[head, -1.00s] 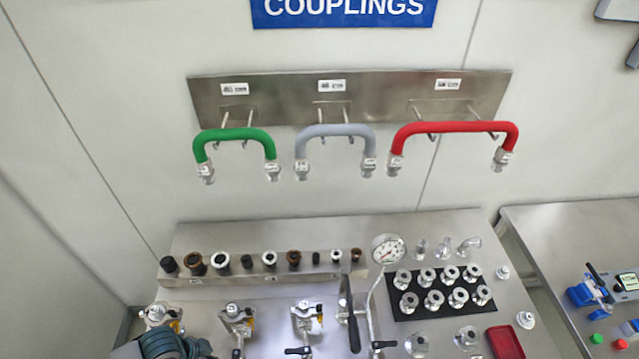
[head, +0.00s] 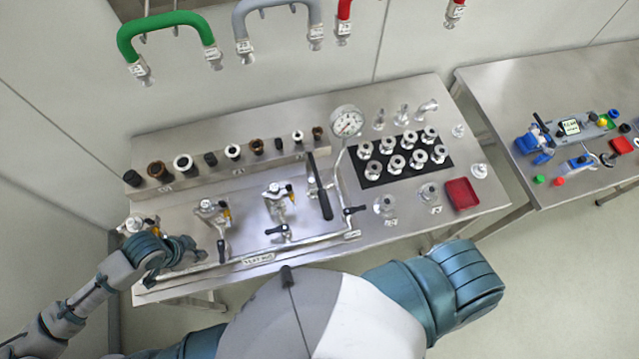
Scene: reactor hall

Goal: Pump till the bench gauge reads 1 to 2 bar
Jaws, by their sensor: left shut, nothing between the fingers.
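The bench gauge (head: 346,122), a round white dial on a bent pipe, stands at the back middle of the steel bench; its reading is too small to make out. A long black lever (head: 320,188), which looks like the pump handle, stands left of the gauge pipe. My left gripper (head: 194,247) is shut and empty at the bench's front left. It is beside the leftmost valve fitting (head: 135,226), partly covering it; I cannot tell if they touch. The lever is well to its right, apart from it. My right gripper is out of view.
Valve fittings (head: 212,212) and a front pipe (head: 270,256) with black handles lie between the gripper and lever. Several dark and white plugs (head: 183,164) line the back. A black mat (head: 374,178) with metal couplings and a red tray (head: 461,194) are at right.

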